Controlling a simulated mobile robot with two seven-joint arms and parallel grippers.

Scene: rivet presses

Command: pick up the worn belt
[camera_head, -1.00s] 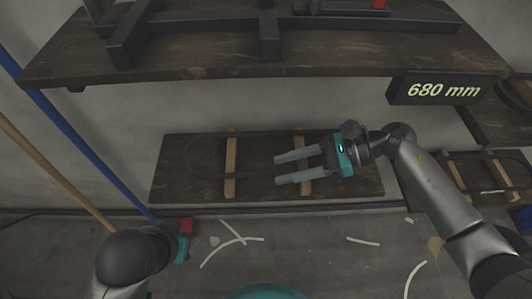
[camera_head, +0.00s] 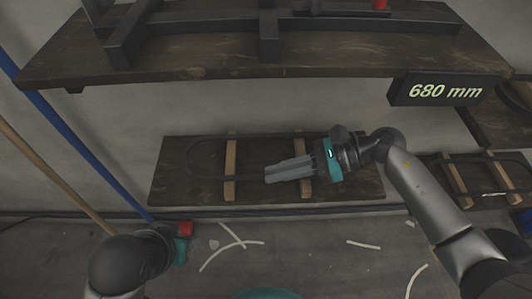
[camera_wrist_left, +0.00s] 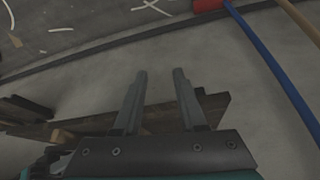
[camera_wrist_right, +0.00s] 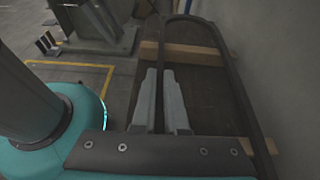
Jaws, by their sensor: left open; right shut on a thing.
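The worn belt (camera_head: 190,158) is a long dark loop lying over two light wooden battens on a low dark shelf (camera_head: 350,190). My right gripper (camera_head: 268,176) is over the shelf, its fingers closed on the near strand of the belt. In the right wrist view the loop (camera_wrist_right: 228,65) curves away from the closed fingers (camera_wrist_right: 164,72). The exact grip point is partly hidden by the fingers. My left gripper (camera_wrist_left: 160,75) is open and empty, away from the belt. In the head view its fingers are hidden behind its arm.
An upper shelf (camera_head: 200,60) with a dark metal frame overhangs the low shelf. A sign (camera_head: 440,91) reads 680 mm. A blue pole (camera_head: 80,140) and a wooden pole (camera_head: 50,165) lean at left. Another belt on battens (camera_head: 480,165) lies at right. Pale scraps litter the floor.

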